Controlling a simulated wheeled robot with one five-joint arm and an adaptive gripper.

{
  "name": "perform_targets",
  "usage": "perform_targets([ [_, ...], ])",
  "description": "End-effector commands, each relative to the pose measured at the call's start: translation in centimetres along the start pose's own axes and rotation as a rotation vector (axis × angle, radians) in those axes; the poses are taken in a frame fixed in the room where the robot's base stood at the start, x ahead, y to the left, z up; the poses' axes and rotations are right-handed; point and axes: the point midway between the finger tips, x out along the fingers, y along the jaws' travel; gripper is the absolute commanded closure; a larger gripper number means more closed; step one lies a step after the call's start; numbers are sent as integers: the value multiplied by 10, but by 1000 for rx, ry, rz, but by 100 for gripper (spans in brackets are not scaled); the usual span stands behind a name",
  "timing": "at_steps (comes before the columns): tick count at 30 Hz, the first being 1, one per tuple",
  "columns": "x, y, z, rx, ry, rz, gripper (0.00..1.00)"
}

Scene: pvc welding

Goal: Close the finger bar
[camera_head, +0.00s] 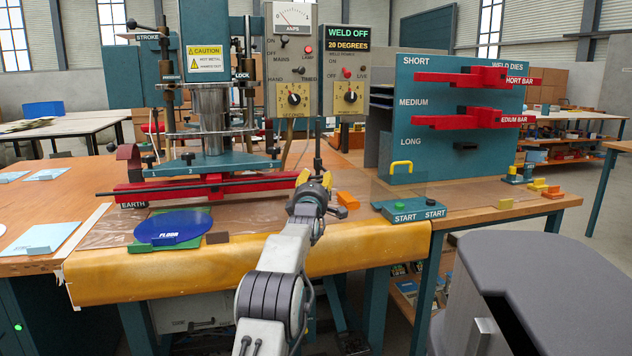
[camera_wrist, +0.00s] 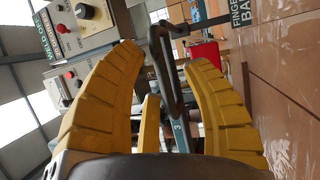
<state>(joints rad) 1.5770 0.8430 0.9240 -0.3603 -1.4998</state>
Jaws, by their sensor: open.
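The finger bar (camera_head: 215,187) appears to be the long dark rod running across the front of the press, above the red bed. In the wrist view a dark looped bar (camera_wrist: 165,75) shows between and beyond my fingers, near a label reading FINGER BAR (camera_wrist: 240,12). My gripper (camera_head: 315,180) is at the right end of the press, close to the rod's right end. In the wrist view my gripper (camera_wrist: 164,56) has its yellow fingers wide apart. I cannot tell whether they touch the bar; my gripper hides its end in the head view.
The press bed (camera_head: 165,190) is red, with a teal plate (camera_head: 212,165) above. A blue disc (camera_head: 174,226) lies in front at left. The teal START box (camera_head: 412,210) and an orange block (camera_head: 347,200) are to the right. Control boxes (camera_head: 293,60) hang above.

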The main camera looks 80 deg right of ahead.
Motion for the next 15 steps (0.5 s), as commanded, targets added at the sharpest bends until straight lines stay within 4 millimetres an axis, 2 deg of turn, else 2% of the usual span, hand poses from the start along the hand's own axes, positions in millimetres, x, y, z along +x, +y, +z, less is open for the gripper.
perform_targets([
  [9,0,0,0,0,0,0,55],
  [15,0,0,0,0,0,0,73],
])
